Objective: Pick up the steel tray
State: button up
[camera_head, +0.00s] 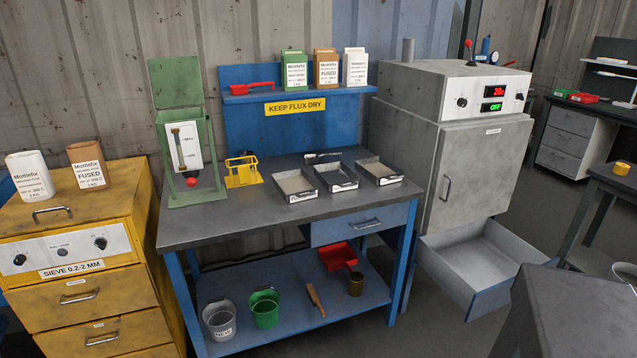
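Three shallow steel trays stand side by side on the dark top of the blue workbench (250,218). A brush-like tool (322,155) lies behind the middle tray. My gripper is not in view.
A yellow holder (243,178) and green dispenser (184,150) stand left of the trays. A grey oven (450,130) stands right, its lower drawer (480,262) pulled out. A dark grey surface (575,310) fills the lower right. The bench's front strip is clear.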

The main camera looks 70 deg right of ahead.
aim_at(336, 177)
jog(key=u, duration=0.35)
jog(key=k, duration=1.65)
jog(key=z, duration=1.3)
jog(key=i, duration=0.85)
jog(key=u, duration=0.15)
